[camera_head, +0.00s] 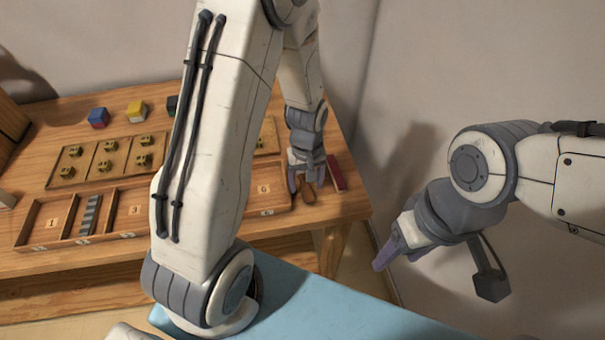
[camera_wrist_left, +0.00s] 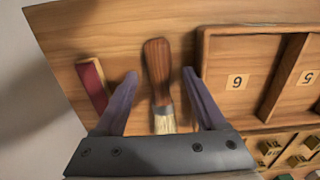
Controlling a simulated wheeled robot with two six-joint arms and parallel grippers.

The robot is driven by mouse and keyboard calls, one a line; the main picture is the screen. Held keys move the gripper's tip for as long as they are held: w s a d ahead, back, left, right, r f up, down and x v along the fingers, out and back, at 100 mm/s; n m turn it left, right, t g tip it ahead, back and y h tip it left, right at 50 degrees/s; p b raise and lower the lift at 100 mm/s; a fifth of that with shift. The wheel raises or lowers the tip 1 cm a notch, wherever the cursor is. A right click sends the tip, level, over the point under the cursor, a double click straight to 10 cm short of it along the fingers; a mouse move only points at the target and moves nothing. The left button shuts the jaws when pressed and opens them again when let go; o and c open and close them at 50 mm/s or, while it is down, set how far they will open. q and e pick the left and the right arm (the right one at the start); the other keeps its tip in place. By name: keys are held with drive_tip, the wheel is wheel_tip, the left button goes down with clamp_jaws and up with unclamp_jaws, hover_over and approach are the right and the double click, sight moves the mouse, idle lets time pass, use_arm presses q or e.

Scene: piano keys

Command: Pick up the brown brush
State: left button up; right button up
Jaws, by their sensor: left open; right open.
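The brown brush (camera_wrist_left: 157,75) lies on the wooden table, with a brown wooden handle, a metal band and pale bristles. In the left wrist view it lies between the two fingers of my left gripper (camera_wrist_left: 160,85), which is open around it. In the head view my left gripper (camera_head: 306,180) is over the table's right end, and part of the brush (camera_head: 309,193) shows beside it. My right gripper (camera_head: 393,248) is open and empty, off the table to the right.
A dark red block (camera_head: 336,173) lies just right of the brush. The numbered wooden tray (camera_head: 225,221) is close on the left; its compartment 6 is nearest. A board with yellow pieces (camera_head: 92,172) and several coloured cubes (camera_head: 98,117) are further left. A wall stands to the right.

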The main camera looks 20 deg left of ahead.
use_arm(q)
clamp_jaws()
drive_tip(key=shift+r, duration=0.1)
